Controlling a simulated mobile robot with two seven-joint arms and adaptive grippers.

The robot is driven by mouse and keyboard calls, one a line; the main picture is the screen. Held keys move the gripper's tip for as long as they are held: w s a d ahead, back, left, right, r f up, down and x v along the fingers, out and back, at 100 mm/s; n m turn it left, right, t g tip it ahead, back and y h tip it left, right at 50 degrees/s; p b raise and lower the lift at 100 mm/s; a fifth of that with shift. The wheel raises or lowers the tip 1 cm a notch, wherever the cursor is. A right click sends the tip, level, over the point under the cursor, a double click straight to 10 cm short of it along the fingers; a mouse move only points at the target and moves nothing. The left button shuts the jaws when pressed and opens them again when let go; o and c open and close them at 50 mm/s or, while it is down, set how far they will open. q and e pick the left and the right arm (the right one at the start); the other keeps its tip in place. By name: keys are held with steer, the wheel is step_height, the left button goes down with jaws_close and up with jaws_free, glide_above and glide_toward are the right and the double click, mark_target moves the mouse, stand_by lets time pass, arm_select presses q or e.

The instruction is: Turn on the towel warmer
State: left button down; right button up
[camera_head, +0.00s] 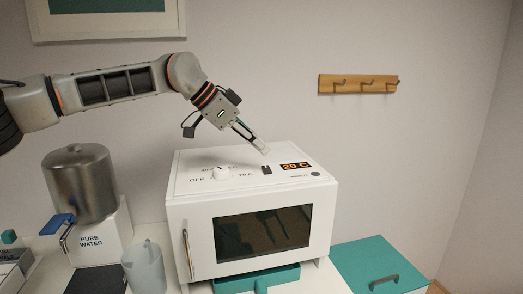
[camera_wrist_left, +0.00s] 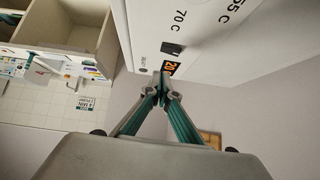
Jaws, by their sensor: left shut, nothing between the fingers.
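The towel warmer (camera_head: 180,209) is a white box with a dark glass door (camera_head: 263,240) and a handle at the door's left. Its sloping top panel carries a white dial (camera_head: 222,172) with OFF and temperature marks, a small black switch (camera_head: 266,169), and an orange display reading 20 C (camera_head: 295,166). My left gripper (camera_head: 265,151) is shut and empty, just above and behind the black switch. In the left wrist view the shut fingertips (camera_wrist_left: 160,80) are near the display (camera_wrist_left: 169,69), with the switch (camera_wrist_left: 172,48) beyond. Contact cannot be told. My right gripper is not in view.
A steel water dispenser (camera_head: 80,183) with a blue tap stands left on a PURE WATER box (camera_head: 96,238). A clear jug (camera_head: 144,267) stands between it and the warmer. A wooden hook rack (camera_head: 357,84) is on the wall. A teal-topped cabinet (camera_head: 375,260) is at right.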

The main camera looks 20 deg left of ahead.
arm_select(q)
steer(key=b+v, duration=0.1)
steer(key=v, duration=0.8)
steer(key=shift+a, duration=0.3)
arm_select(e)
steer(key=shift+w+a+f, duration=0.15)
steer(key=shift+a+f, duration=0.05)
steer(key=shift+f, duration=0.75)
arm_select(q)
steer(key=shift+s+d, duration=0.15)
